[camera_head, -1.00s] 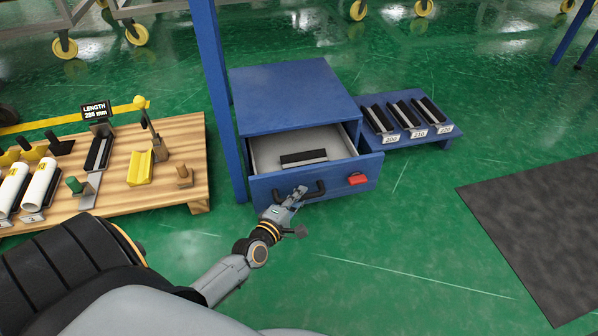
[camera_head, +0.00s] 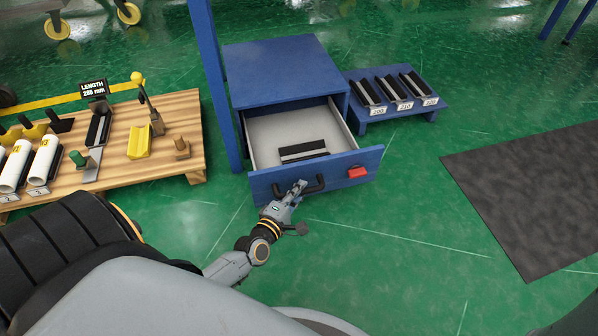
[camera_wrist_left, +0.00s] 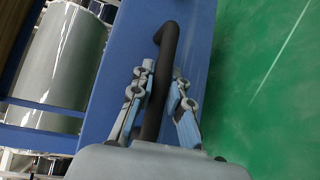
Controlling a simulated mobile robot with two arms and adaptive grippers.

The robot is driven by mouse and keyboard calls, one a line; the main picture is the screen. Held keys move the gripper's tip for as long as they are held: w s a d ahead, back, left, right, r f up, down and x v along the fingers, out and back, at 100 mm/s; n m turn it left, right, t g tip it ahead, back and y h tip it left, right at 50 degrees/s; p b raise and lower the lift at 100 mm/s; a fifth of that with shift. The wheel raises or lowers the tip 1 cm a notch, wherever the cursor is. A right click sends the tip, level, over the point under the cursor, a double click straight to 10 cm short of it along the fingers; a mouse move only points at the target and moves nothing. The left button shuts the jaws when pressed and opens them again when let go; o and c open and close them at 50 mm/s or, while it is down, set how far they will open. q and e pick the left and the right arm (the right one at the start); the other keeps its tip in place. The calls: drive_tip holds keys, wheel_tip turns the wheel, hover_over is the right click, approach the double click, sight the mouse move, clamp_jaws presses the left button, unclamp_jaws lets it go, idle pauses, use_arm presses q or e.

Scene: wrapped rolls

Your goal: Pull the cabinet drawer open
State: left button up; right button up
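The blue cabinet (camera_head: 275,68) stands on the green floor with its drawer (camera_head: 330,188) pulled out, the grey inside showing. A black block (camera_head: 303,149) lies in the drawer. The drawer front has a black bar handle (camera_head: 318,184) and a red tab. My left gripper (camera_head: 297,188) is at the handle's left part. In the left wrist view the handle (camera_wrist_left: 157,95) runs between the two fingers (camera_wrist_left: 163,85), which sit close on both sides of it; the exact contact is hard to see. My right gripper is not in view.
A wooden bench (camera_head: 165,160) with white rolls (camera_head: 44,160) and a length display (camera_head: 93,88) stands left of a blue post (camera_head: 212,80). A low blue rack (camera_head: 395,108) with black blocks is right of the cabinet. A dark mat (camera_head: 535,190) lies at the right. The floor before the drawer is clear.

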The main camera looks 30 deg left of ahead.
use_arm(q)
drive_tip(key=o, duration=0.3)
drive_tip(key=shift+s, duration=0.1)
drive_tip(key=s, duration=0.4)
drive_tip(key=s+r, duration=0.1)
drive_tip(key=s, duration=0.6)
drive_tip(key=shift+s+d+r, duration=0.35)
drive_tip(key=shift+d+r, duration=0.05)
